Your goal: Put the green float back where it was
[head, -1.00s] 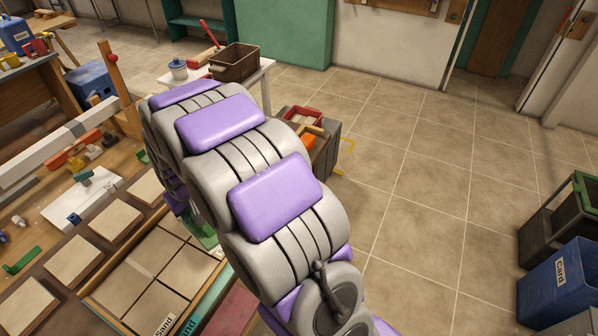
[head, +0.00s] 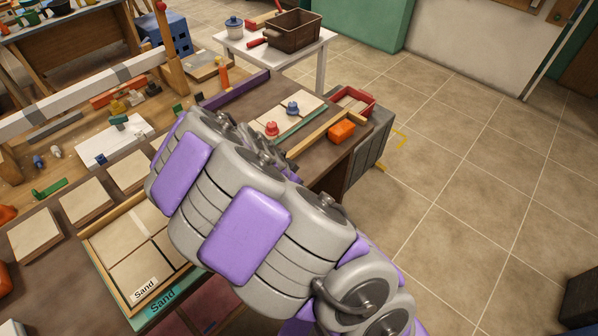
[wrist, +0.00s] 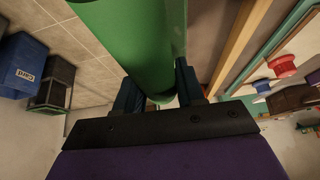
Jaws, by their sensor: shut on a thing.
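A green float (wrist: 140,40) fills the top middle of the wrist view, only partly in frame. My gripper (wrist: 160,88) is shut on it, with a dark finger on either side. In the head view my arm hides the gripper and the float. A pale board with a green edge (head: 302,123) lies on the bench right of centre. It carries a red knob (head: 271,130) and a blue knob (head: 292,108), and such knobs also show at the right of the wrist view. I cannot tell which spot belongs to the float.
An orange block (head: 341,131) and a red bin (head: 353,101) are at the bench's right end. A tray marked Sand (head: 88,246) and several pale tiles lie at left. A white table (head: 320,42) with a brown crate stands behind.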

